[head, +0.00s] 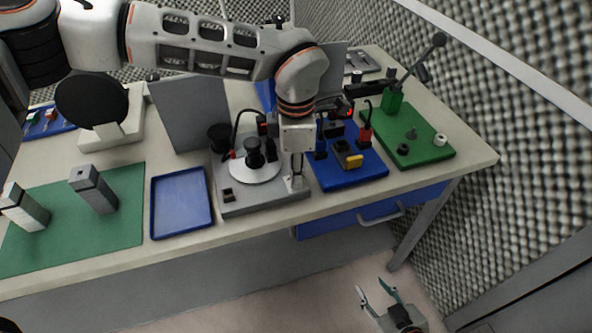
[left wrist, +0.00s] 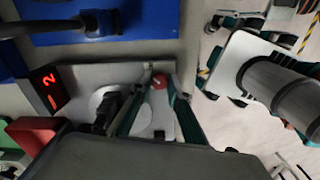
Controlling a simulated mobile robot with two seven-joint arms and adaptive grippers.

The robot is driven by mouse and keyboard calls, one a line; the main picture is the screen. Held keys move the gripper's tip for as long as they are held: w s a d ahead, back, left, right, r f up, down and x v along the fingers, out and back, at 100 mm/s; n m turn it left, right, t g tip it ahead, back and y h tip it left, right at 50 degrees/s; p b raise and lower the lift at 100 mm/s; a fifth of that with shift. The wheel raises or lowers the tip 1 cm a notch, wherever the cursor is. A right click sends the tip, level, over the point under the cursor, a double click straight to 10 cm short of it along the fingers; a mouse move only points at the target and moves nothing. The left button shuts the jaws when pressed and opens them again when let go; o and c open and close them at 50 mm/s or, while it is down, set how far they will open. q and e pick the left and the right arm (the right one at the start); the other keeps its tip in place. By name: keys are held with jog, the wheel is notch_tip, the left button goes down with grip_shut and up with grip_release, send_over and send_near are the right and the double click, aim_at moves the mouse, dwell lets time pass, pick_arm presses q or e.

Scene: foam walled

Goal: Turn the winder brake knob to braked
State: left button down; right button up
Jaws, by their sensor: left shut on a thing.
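The winder (head: 232,199) is a grey base with a white disc and black spindle (head: 255,158), at the middle front of the table. My left gripper (head: 296,183) points down over its right front corner. In the left wrist view, its two fingers are shut around a small red-topped knob (left wrist: 158,82) on the grey base. The arm and fingers mostly hide the knob in the head view. I cannot tell its braked mark. My right gripper (head: 377,291) is open and empty, low in front of the table.
A blue tray (head: 182,226) lies left of the winder, and a green mat (head: 125,222) with two grey blocks lies beyond it. A blue board (head: 351,181) with connectors and a green board (head: 426,153) with posts stand to the right. A blue drawer (head: 340,224) sits below the tabletop.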

pick_arm(q)
jog(key=shift+r, duration=0.1)
jog(key=c, duration=1.9)
grip_release()
notch_tip(320, 180, up, 12)
